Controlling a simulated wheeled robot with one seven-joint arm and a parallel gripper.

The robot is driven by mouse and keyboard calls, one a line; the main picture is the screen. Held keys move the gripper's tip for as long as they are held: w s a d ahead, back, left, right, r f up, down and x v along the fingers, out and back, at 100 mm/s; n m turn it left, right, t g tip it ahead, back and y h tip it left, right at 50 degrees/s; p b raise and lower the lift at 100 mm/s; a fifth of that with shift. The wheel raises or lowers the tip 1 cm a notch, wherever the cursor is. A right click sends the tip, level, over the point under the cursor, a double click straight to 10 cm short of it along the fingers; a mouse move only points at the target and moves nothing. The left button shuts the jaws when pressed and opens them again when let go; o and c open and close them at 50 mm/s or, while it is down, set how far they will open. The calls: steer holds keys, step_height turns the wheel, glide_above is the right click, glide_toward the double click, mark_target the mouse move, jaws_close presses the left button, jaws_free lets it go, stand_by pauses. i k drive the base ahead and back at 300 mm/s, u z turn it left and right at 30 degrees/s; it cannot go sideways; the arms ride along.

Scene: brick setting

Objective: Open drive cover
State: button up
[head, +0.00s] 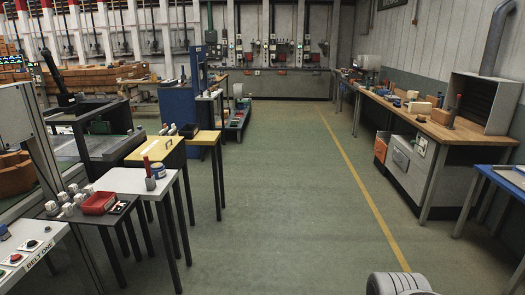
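A rounded grey part of my own arm (398,284) shows at the bottom edge, right of the middle. My gripper is not in view. Nothing of mine is near the yellow panel.
A red tray (99,203) sits on a dark stand. A long wooden workbench (440,130) lines the right. The green floor (270,190) between is clear.

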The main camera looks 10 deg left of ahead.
mark_target(156, 149)
steer(key=u, duration=0.15)
steer(key=i, duration=2.5)
steer(key=u, duration=1.1)
steer(key=i, duration=2.2)
steer(key=u, duration=0.65)
